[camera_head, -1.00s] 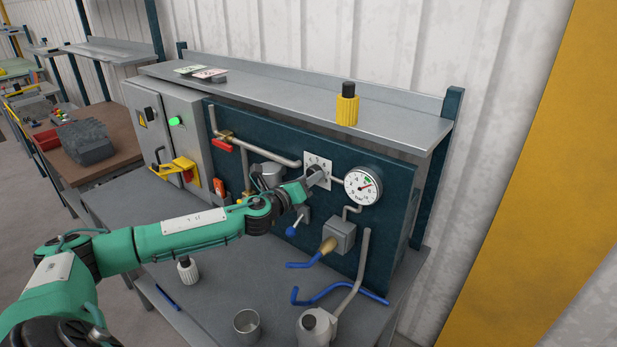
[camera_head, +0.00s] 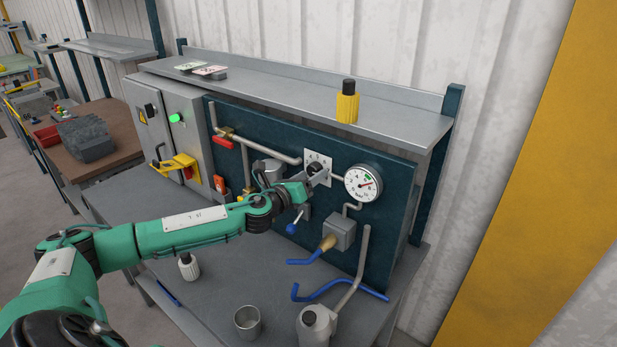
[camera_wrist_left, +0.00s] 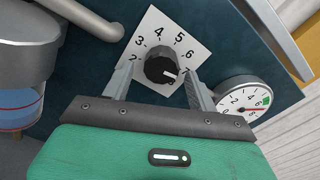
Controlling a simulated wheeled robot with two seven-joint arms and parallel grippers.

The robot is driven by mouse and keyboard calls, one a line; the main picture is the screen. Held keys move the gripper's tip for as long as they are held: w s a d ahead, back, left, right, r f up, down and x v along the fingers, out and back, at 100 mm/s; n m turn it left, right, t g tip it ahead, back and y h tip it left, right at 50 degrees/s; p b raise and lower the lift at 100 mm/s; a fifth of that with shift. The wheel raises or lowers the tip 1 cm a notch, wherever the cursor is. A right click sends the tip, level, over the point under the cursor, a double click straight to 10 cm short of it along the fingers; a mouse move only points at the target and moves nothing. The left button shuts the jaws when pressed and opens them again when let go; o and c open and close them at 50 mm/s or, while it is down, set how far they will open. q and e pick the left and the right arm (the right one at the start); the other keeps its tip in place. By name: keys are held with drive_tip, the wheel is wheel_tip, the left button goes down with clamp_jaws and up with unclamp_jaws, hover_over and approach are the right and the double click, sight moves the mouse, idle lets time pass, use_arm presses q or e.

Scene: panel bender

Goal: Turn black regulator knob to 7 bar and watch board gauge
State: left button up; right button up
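In the head view, my left gripper (camera_head: 309,180) is just in front of the knob (camera_head: 315,168). The round board gauge (camera_head: 362,184) is right of the plate; its red needle points up and right, near the green mark. The gauge also shows in the wrist view (camera_wrist_left: 244,100).
A grey pipe (camera_head: 275,152) and a red-handled valve (camera_head: 222,143) are left of the knob. A blue-tipped lever (camera_head: 291,229) hangs below my gripper. A metal cup (camera_head: 247,320) and a grey can (camera_head: 315,325) stand on the bench. A yellow bottle (camera_head: 347,105) stands on the shelf.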

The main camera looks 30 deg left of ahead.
use_arm(q)
drive_tip(key=s+a+b, duration=0.1)
drive_tip(key=s+b, duration=0.7)
drive_tip(key=s, duration=0.5)
drive_tip(key=shift+s, duration=0.35)
drive_tip(key=shift+a, duration=0.1)
idle(1.0)
